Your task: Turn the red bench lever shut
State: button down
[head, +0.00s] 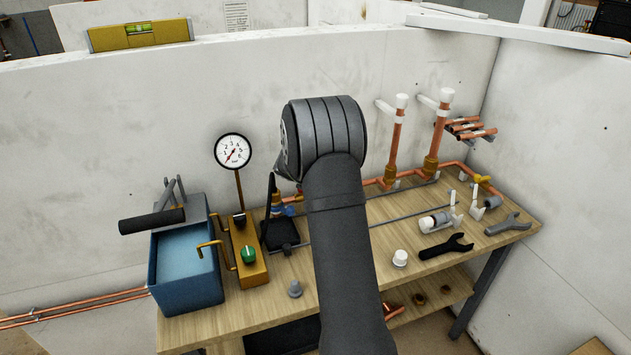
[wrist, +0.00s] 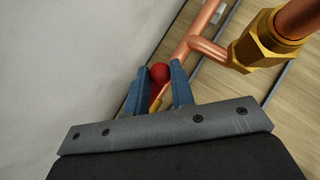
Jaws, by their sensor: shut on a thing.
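In the wrist view my gripper (wrist: 161,82) has its two blue-grey fingers closed on either side of a round red knob (wrist: 159,73), the visible end of the red bench lever. The knob sits between the fingertips. A brass-coloured part shows below it between the fingers, beside a copper pipe. The rest of the lever and its angle to the pipe are hidden by the fingers. In the head view my dark arm covers the middle of the bench, and the red lever and my fingertips are hidden behind it.
A copper pipe (wrist: 205,20) with a brass fitting (wrist: 268,42) runs close right of the fingers. A pale wall (wrist: 70,60) stands close at left. On the bench are a blue box (head: 187,262), a gauge (head: 233,151), white-capped risers (head: 436,140) and wrenches (head: 446,247).

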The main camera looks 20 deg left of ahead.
jog(key=shift+s+d+f+m+g+h, duration=0.1)
jog(key=shift+s+m+g+h, duration=0.3)
jog(key=shift+m+h, duration=0.6)
jog(key=shift+s+d+r+m+g+h, duration=0.15)
jog(key=shift+s+m+h, duration=0.45)
jog(key=shift+m, duration=0.75)
jog(key=shift+s+d+f+m+g+h, duration=0.15)
jog(key=shift+s+m+g+h, duration=0.25)
jog(key=shift+m+h, duration=0.65)
jog(key=c, duration=1.2)
grip_release()
jog(key=shift+c, duration=0.2)
jog(key=v, duration=0.7)
jog(key=shift+s+r, duration=0.2)
jog(key=shift+r, duration=0.05)
jog(key=shift+a, duration=0.15)
